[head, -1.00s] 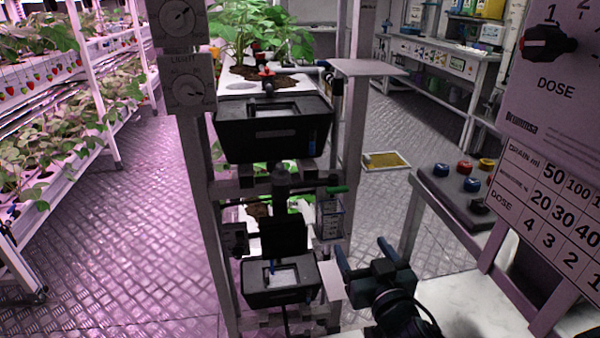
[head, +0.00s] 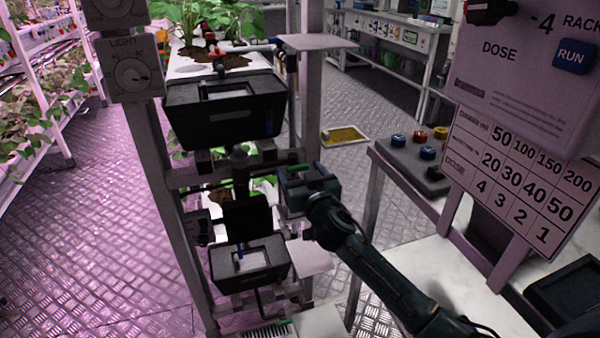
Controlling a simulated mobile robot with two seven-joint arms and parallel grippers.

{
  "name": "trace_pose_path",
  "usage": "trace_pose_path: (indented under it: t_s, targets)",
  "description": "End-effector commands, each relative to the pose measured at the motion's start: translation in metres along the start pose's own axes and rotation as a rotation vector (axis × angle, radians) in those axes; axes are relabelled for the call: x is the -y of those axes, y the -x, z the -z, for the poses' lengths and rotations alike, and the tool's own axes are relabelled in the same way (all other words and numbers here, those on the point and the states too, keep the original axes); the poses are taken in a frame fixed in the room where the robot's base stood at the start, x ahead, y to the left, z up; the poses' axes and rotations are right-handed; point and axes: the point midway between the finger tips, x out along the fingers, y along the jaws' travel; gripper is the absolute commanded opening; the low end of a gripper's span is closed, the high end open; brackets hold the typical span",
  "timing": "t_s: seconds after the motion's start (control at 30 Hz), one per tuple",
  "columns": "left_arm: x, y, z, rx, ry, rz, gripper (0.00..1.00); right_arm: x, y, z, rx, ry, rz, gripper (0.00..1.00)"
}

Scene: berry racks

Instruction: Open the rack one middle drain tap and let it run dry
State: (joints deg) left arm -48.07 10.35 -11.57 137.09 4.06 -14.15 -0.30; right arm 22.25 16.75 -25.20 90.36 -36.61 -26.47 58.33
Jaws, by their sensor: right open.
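The middle drain tap of the near rack shows a green lever (head: 298,167) at the rack's right side, just below the upper black tank (head: 226,112). My right gripper (head: 303,182) is at this lever, open, with its fingers pointing toward the rack. Whether a finger touches the lever I cannot tell. The clear measuring cup below the tap is hidden behind my gripper. Any water flow at the tap cannot be seen. The lower black tank (head: 249,276) sits on the rack's lower level. My left gripper is not in view.
A red-handled tap (head: 219,67) is above the upper tank, and another green lever (head: 287,322) is near the floor. A white shelf plate (head: 303,42) juts out above my gripper. A dose panel (head: 520,70) and a button box (head: 415,158) stand at right.

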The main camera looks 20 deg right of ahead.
Motion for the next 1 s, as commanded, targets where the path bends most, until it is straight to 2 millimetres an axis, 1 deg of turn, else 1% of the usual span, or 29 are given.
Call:
trace_pose_path:
  t_s: [0.1,0.33,0.87,1.0]
  targets:
    - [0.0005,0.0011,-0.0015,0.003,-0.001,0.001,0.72,0.0002,-0.0038,-0.0001,0.000,0.001,0.000,0.73]
    - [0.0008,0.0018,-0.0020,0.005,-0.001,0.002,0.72,0.0002,-0.0039,-0.0001,0.000,0.000,0.000,0.73]
    - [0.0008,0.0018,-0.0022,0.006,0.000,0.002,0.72,0.0002,-0.0036,-0.0002,0.001,0.000,0.000,0.29]
    - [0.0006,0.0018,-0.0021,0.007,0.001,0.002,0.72,0.0002,-0.0036,-0.0002,0.001,0.004,0.000,0.28]
